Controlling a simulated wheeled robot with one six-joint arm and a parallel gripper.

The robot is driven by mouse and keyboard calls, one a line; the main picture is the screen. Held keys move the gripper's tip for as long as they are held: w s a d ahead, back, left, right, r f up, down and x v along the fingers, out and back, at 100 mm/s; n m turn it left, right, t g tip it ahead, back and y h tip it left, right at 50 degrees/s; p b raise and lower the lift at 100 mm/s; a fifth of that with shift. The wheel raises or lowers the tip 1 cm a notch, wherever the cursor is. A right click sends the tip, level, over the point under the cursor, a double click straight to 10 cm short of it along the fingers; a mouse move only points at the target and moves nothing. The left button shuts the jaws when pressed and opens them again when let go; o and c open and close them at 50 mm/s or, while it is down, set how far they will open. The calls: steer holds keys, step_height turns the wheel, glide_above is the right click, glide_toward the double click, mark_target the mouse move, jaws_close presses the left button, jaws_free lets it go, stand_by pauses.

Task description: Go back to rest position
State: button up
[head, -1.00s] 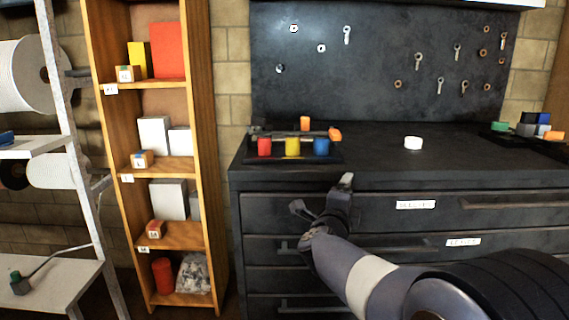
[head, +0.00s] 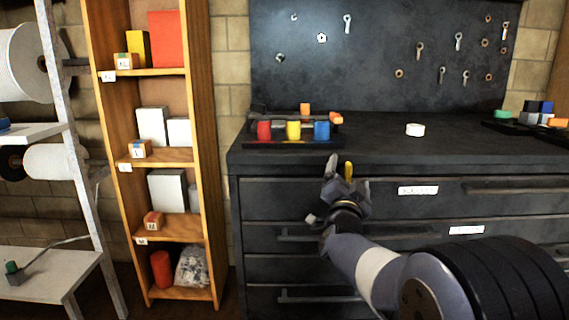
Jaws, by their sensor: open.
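My gripper (head: 339,168) is in front of the dark drawer cabinet (head: 380,262), just below its top edge, with its fingers pointing up. Its two fingers stand apart. A small yellow piece (head: 348,171) shows at the right fingertip; I cannot tell whether it is part of the finger or a thing beside it. A black tray (head: 250,140) with a red, a yellow and a blue block (head: 321,131) sits on the cabinet top, behind and above my gripper.
A white roll (head: 415,130) lies on the cabinet top. Coloured blocks (head: 546,107) are at its right end. A wooden shelf (head: 200,150) with boxes stands left, beside a white rack (head: 85,200). A dark pegboard (head: 380,45) hangs behind. The cabinet top's middle is mostly clear.

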steer(key=n+y, duration=0.1)
steer(key=n, duration=0.1)
steer(key=n+t+y+p, duration=0.1)
steer(key=n, duration=0.2)
steer(key=shift+r+y+p, duration=0.15)
steer(key=shift+y+p, duration=0.15)
steer(key=n+y+p, duration=0.1)
steer(key=n+p, duration=0.1)
steer(key=n, duration=0.2)
steer(key=shift+t+y, duration=0.4)
steer(key=shift+n+y+p, duration=0.6)
steer(key=shift+n+p, duration=0.1)
steer(key=shift+n, duration=0.3)
steer(key=shift+s+a, duration=0.1)
steer(key=shift+s, duration=0.05)
steer(key=shift+s+f, duration=0.35)
steer(key=shift+r, duration=0.1)
